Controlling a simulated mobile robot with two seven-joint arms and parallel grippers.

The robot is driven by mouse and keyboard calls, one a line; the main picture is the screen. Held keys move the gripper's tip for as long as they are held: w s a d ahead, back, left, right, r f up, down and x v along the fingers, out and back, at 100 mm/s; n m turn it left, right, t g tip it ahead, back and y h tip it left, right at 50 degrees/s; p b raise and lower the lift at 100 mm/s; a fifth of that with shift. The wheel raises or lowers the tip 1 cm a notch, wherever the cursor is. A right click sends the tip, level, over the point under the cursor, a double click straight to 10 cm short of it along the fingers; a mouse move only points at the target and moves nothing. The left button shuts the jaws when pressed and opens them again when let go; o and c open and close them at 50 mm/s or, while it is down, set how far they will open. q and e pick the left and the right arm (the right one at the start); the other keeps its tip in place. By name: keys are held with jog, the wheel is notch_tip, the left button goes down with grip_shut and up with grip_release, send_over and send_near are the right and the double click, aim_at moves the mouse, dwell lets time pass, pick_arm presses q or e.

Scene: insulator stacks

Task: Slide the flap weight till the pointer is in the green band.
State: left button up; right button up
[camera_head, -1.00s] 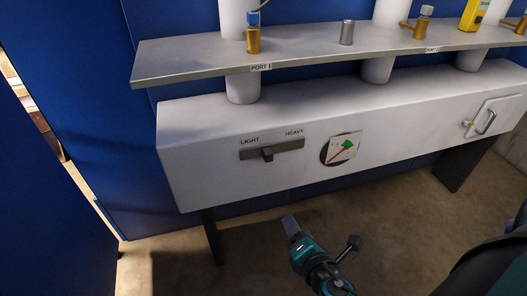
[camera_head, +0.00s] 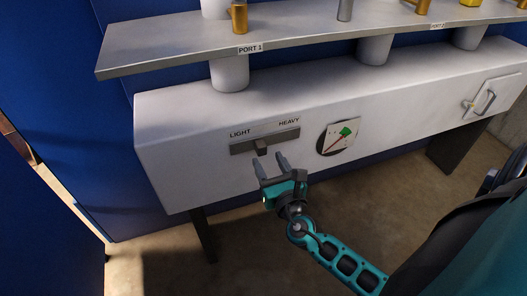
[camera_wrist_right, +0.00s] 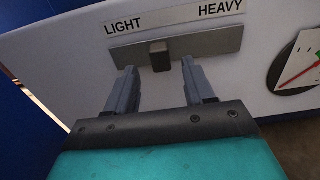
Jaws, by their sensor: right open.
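The flap weight is a dark slider knob (camera_head: 261,146) on a grey track (camera_head: 283,138) on the front of the white box, between the LIGHT and HEAVY labels. It sits a little left of the track's middle. My right gripper (camera_head: 270,164) is open just below and in front of the knob. In the right wrist view the knob (camera_wrist_right: 160,56) shows between and beyond the two fingertips, apart from them. My left gripper is not in view.
A grey shelf (camera_head: 180,49) juts out above the box, with brass fittings (camera_head: 239,17) on it. A small door with a handle (camera_head: 484,103) is at the box's right. Blue walls (camera_head: 60,130) stand at left. The floor below is clear.

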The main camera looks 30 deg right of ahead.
aim_at(262, 151)
jog(key=shift+x, duration=2.25)
grip_shut()
